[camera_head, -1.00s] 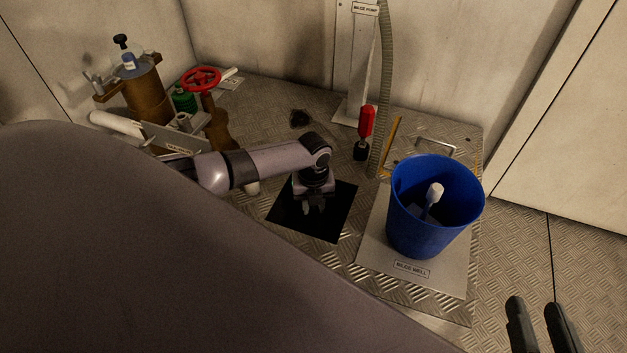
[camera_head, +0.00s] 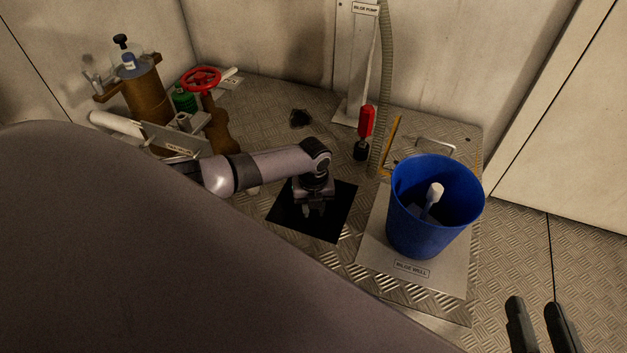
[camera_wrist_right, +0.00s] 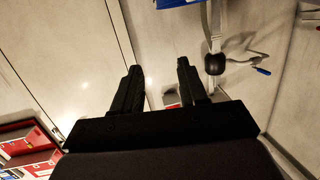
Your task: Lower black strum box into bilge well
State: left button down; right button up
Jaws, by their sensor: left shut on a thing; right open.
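The bilge well (camera_head: 335,222) is a dark square opening in the diamond-plate floor, in the middle of the head view. My left gripper (camera_head: 312,211) is over the well, pointing down, its fingers close together at or near the opening. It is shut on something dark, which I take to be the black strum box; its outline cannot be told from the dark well. How deep it sits cannot be told. My right gripper (camera_head: 541,325) is open and empty at the lower right; it also shows in the right wrist view (camera_wrist_right: 160,88) with its fingers apart.
A blue bucket (camera_head: 420,235) with a white-headed brush stands on the plate labelled bilge well (camera_head: 372,249), right of the opening. A red-handled tool (camera_head: 366,122) and a grey hose (camera_head: 386,90) stand behind. A red valve wheel (camera_head: 201,78) and brown strainer (camera_head: 146,100) are at left.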

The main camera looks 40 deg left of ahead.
pick_arm(q)
jog(key=c, duration=0.8)
grip_release()
jog(key=shift+r, duration=0.2)
notch_tip(320, 180, up, 6)
jog(key=p, duration=0.4)
jog(key=shift+f, duration=0.15)
jog(key=shift+r, duration=0.55)
pick_arm(e)
jog(key=shift+w+a+f+m+g+y, duration=0.1)
jog(key=shift+w+a+m+g+y, duration=0.1)
jog(key=shift+a+m+g, duration=0.3)
jog(key=shift+w+a+f+m+g+y, duration=0.1)
jog(key=shift+w+a+m+g+y, duration=0.1)
jog(key=shift+a+g, duration=0.35)
pick_arm(q)
jog(key=shift+s+f, duration=0.1)
pick_arm(e)
jog(key=shift+a, duration=0.1)
